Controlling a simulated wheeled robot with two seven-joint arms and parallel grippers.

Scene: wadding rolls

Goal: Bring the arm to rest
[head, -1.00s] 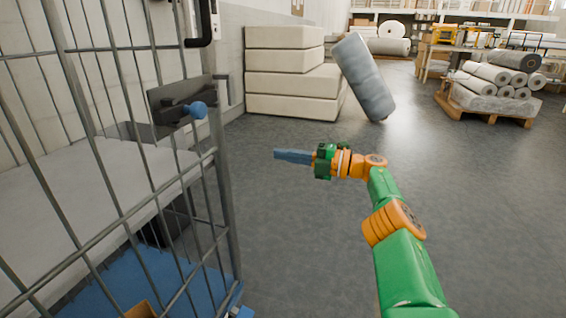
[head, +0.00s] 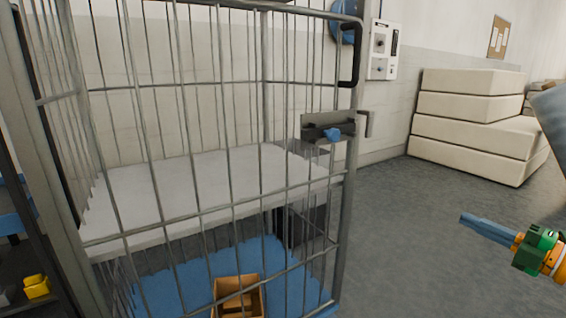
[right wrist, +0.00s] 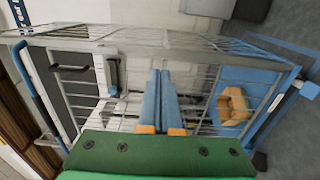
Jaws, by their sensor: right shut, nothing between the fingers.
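My right gripper (head: 463,217) is at the right of the head view, with long blue fingers pressed together and nothing between them. Its green and orange wrist runs off the right edge. The shut fingers also show in the right wrist view (right wrist: 161,72), pointing towards the wire cage cart (right wrist: 85,88). In the head view the gripper hangs in free air, to the right of the wire cage cart (head: 347,215) and apart from it. My left gripper is in neither view.
The cage cart holds a pale shelf (head: 200,185), a blue floor (head: 185,283) and a cardboard box (head: 238,298). A latch with a blue knob (head: 332,134) sticks out at its post. Cream foam blocks (head: 470,125) stand behind. The grey floor (head: 400,255) between is clear.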

